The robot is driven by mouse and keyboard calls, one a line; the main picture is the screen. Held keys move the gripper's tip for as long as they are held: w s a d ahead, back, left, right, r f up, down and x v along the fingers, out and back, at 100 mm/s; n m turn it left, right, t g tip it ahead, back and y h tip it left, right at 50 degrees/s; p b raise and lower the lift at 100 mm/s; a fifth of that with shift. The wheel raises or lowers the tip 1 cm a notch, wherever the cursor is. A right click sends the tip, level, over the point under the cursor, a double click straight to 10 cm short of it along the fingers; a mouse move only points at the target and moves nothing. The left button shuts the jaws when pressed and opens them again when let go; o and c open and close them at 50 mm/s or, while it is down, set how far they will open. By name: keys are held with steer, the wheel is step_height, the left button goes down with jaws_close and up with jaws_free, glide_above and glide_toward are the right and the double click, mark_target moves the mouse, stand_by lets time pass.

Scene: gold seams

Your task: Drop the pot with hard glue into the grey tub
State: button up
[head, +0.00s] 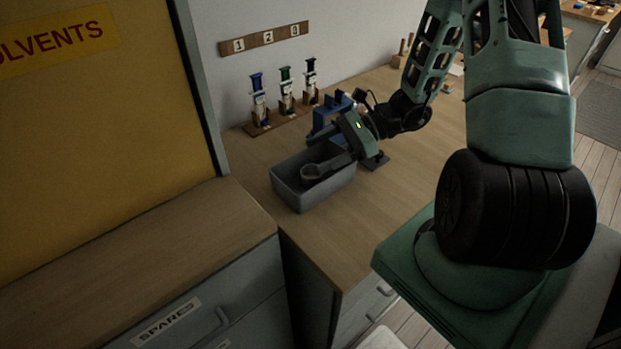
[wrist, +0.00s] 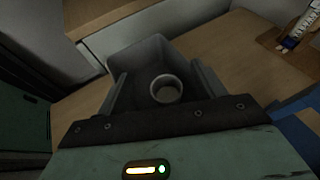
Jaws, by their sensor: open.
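The grey tub (head: 318,194) stands on the wooden bench near its front left edge. It also shows in the wrist view (wrist: 120,57). A small round grey pot (head: 310,172) is at the tub, and in the wrist view the pot (wrist: 166,88) shows its open round mouth, with a dark inside. My gripper (head: 326,168) reaches over the tub from the right. In the wrist view my gripper (wrist: 158,82) has its two fingers apart, one on each side of the pot, with gaps between. Whether the pot rests on the tub's floor is hard to tell.
A blue clamp-like stand (head: 330,118) is just behind my gripper. A wooden rack (head: 285,115) with several coloured-top syringes stands by the wall, below a plaque numbered 1 to 3 (head: 264,39). A yellow solvents cabinet (head: 90,110) is at left. Bench right of the tub is clear.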

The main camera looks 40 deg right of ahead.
steer(key=v, duration=1.7)
steer(key=a+r+n+g+h, duration=0.2)
steer(key=a+n+g, duration=0.3)
steer(key=a, duration=0.5)
steer(key=a+r+n+g+h, duration=0.15)
steer(key=a+n+g, duration=0.25)
steer(key=a+n, duration=0.45)
steer(key=s+a+r+n+t+h+p, duration=0.1)
steer(key=s+a+n+h, duration=0.3)
steer(key=a+n, duration=0.4)
steer(key=s+a+r+n+t+h, duration=0.1)
steer(key=s+a+n+t+h, duration=0.1)
steer(key=s+a+n+h, duration=0.2)
steer(key=shift+s+a+r+n+p, duration=0.35)
steer(key=shift+s+a+n, duration=1.4)
steer(key=shift+a, duration=1.85)
steer(key=shift+w+n, duration=0.3)
